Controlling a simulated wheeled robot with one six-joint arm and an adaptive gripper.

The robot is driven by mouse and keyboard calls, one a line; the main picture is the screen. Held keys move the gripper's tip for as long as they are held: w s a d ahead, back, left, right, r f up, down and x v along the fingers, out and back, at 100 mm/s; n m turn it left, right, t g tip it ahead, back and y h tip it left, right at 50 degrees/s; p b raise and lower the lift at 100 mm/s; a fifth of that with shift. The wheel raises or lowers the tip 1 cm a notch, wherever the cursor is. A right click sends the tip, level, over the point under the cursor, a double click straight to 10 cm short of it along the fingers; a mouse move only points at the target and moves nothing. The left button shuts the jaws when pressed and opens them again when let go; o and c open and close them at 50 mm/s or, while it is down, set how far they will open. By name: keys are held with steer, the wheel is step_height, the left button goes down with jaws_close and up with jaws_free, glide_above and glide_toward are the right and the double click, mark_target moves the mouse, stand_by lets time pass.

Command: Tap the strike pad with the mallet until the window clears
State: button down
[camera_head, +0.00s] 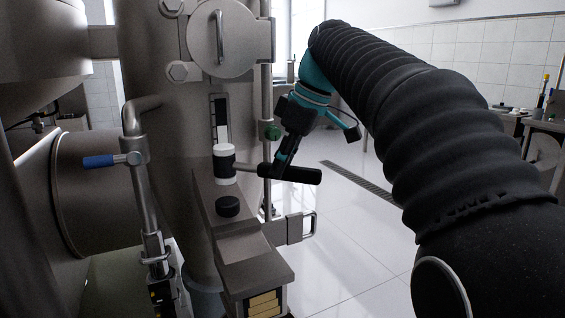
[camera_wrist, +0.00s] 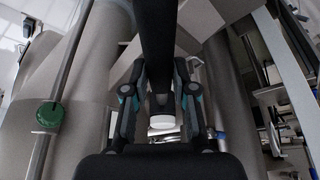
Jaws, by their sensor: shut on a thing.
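My gripper (camera_head: 287,160) is shut on the black grip of the mallet (camera_head: 290,173). The mallet lies roughly level, its grey shaft pointing left to a head (camera_head: 224,163) with a white top and a dark band. The white end of the head also shows between the gripper fingers (camera_wrist: 160,95) in the wrist view (camera_wrist: 162,122). A round black pad (camera_head: 228,206), apparently the strike pad, sits on the metal ledge in front of the head. Whether the head touches the ledge, I cannot tell. The narrow upright window (camera_head: 220,122) on the separator body shows light and dark parts.
A vertical rod with a green knob (camera_head: 272,132) stands right behind the mallet. A pipe with a blue-handled valve (camera_head: 100,161) is on the left. A metal handle (camera_head: 308,223) sticks out right of the ledge. Open tiled floor (camera_head: 335,245) lies to the right.

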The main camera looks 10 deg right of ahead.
stand_by(0.3)
step_height(320, 180, down, 5)
steer(key=b, duration=0.4)
step_height(320, 180, up, 5)
steer(key=p, duration=0.4)
steer(key=shift+f, duration=0.2)
steer(key=shift+r, duration=0.1)
steer(key=shift+r, duration=1.35)
